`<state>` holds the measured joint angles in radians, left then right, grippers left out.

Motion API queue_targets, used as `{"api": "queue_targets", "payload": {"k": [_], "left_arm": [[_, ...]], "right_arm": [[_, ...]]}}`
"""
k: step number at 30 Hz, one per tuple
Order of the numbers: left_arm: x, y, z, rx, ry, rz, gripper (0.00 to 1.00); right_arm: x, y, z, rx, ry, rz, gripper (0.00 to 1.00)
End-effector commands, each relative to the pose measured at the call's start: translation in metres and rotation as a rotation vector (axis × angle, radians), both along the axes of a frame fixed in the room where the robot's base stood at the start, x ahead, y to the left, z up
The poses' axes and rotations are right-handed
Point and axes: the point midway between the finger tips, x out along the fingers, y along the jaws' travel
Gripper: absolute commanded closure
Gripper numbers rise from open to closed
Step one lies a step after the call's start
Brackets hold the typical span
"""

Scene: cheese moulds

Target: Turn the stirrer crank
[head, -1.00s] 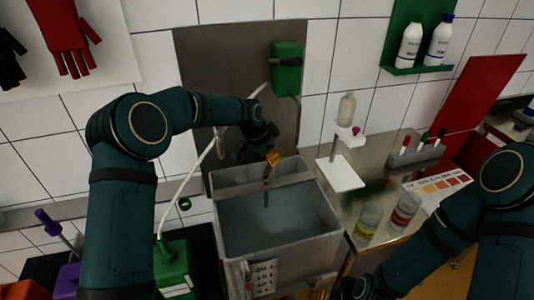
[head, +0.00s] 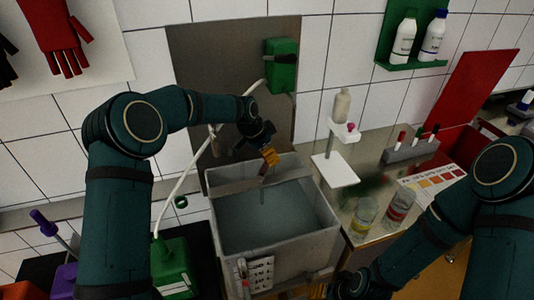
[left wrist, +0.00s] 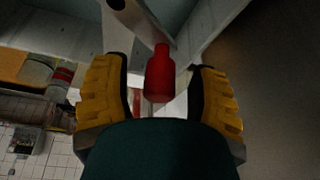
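The stirrer crank shows in the left wrist view as a grey arm (left wrist: 137,20) with a red handle (left wrist: 158,75). The handle lies between the two yellow fingers of my left gripper (left wrist: 160,98), with a gap on each side. This gripper is open and also shows in the head view (head: 269,156), above the bar (head: 235,184) across the back of the grey vat (head: 217,235). In the head view the crank is mostly hidden by the gripper. My right gripper (head: 328,290) is at the bottom edge, partly cut off and too unclear to read.
A white stand (head: 336,170) with a bottle, several jars and a tube rack (head: 410,150) occupy the metal bench right of the vat. A green box (head: 282,65) hangs on the back panel. A white hose (head: 190,180) runs left of the vat to a green container (head: 175,262).

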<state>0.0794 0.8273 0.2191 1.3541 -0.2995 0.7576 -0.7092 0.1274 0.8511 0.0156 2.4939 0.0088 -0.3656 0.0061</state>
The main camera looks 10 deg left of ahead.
Motion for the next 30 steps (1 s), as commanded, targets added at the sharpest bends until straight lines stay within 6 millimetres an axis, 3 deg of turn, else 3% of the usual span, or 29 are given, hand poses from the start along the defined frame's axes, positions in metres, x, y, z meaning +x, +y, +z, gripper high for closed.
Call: {"api": "queue_targets", "payload": {"k": [5,18,30], "left_arm": [[-0.001,0.002,0.007,0.001,-0.001,0.000,0.41],[-0.016,0.021,0.063,0.000,-0.001,0.000,0.41],[-0.018,0.023,0.069,0.000,0.000,0.000,0.41]], "right_arm": [[0.000,0.000,0.000,0.000,0.000,0.000,0.41],[0.000,0.000,0.000,0.000,0.000,0.000,0.41],[0.000,0.000,0.000,0.000,0.000,0.000,0.41]]}}
